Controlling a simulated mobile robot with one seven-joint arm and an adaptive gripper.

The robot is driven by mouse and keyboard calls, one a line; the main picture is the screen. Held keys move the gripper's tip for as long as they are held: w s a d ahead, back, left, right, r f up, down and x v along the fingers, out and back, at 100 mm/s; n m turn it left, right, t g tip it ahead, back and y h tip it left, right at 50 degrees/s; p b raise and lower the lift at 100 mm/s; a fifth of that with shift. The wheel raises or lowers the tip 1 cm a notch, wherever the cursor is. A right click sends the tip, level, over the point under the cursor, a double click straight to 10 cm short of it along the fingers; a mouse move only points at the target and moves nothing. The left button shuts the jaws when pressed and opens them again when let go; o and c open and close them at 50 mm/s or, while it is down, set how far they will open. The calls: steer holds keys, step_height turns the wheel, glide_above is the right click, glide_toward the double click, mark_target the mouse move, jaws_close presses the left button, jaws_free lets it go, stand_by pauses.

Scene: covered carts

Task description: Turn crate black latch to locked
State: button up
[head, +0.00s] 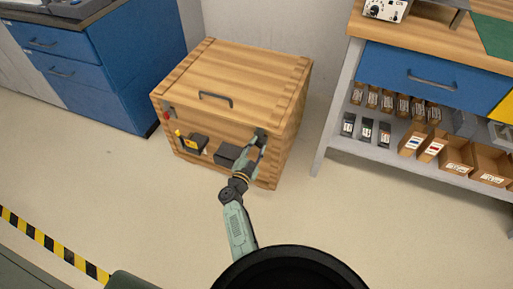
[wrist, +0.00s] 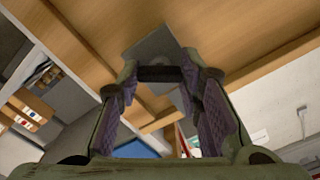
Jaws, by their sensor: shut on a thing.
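The wooden crate (head: 245,70) stands on the floor with its lid down and a dark handle (head: 215,97) on top. The black latch (head: 262,134) is at the upper right of the crate's front, partly covered by my gripper (head: 255,146). In the wrist view the latch shows as a dark bar (wrist: 160,74) in front of a grey plate (wrist: 152,45) on the wood. My gripper (wrist: 162,77) is shut on this bar, one finger at each end. The latch's exact angle is hard to tell.
A red part (head: 168,112) and a yellow part (head: 178,133) sit at the front's left. Dark boxes (head: 196,143) (head: 227,154) stick out lower down. A blue cabinet (head: 110,65) stands left, a workbench with shelf boxes (head: 459,156) right. The floor in front is clear.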

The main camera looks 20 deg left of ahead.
steer(key=shift+m+b, duration=1.5)
steer(key=shift+m, duration=3.6)
steer(key=o, duration=1.2)
steer(key=shift+c, duration=0.2)
